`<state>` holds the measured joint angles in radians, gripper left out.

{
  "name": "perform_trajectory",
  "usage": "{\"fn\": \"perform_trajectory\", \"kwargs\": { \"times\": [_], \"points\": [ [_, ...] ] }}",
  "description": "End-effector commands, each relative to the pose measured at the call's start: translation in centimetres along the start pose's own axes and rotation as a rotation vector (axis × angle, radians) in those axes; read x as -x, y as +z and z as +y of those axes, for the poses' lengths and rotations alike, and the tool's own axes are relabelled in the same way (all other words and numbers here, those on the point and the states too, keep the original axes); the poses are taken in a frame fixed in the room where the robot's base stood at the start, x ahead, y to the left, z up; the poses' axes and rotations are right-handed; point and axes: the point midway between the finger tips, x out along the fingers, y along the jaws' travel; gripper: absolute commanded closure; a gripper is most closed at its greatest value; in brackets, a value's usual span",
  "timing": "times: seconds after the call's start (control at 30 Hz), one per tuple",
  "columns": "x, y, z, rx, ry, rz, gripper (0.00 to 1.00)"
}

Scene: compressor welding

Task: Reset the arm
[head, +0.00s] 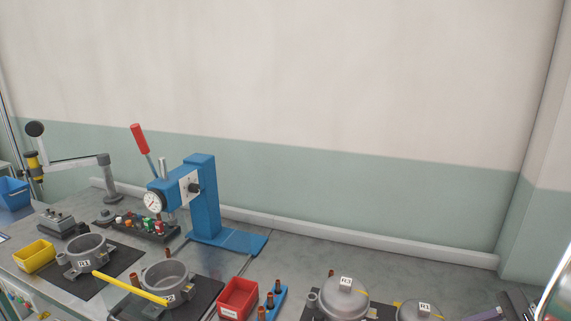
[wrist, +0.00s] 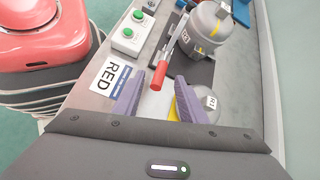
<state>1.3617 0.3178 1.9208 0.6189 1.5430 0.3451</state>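My gripper (wrist: 159,80) shows in the wrist view with its two purple fingers wide apart. No object is visible held between them; the bench top and a white patch show in the gap. A purple piece at the lower right edge of the head view looks like part of a finger. Beyond the fingers is a domed grey compressor labelled R3 (wrist: 207,22), also in the head view (head: 338,300). A second dome labelled R1 (head: 420,312) is partly hidden behind the right finger in the wrist view.
A red-handled tool (wrist: 159,76) lies near the fingers, beside a RED sign (wrist: 115,75) and a green-button box (wrist: 127,38). A blue press (head: 203,205), open housings (head: 166,278), a yellow bin (head: 34,257) and a red bin (head: 238,298) stand on the bench, with a wall behind.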

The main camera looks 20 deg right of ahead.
Motion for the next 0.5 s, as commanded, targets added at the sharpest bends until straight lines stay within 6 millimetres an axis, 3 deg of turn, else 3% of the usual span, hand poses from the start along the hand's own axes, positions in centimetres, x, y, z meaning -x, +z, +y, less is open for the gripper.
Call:
{"fn": "perform_trajectory", "kwargs": {
  "times": [0.2,0.5],
  "points": [
    [-3.6,4.9,-1.1,0.195,0.134,0.1,0.62],
    [-7.7,10.8,-0.9,0.478,0.288,0.225,0.62]
  ]
}}
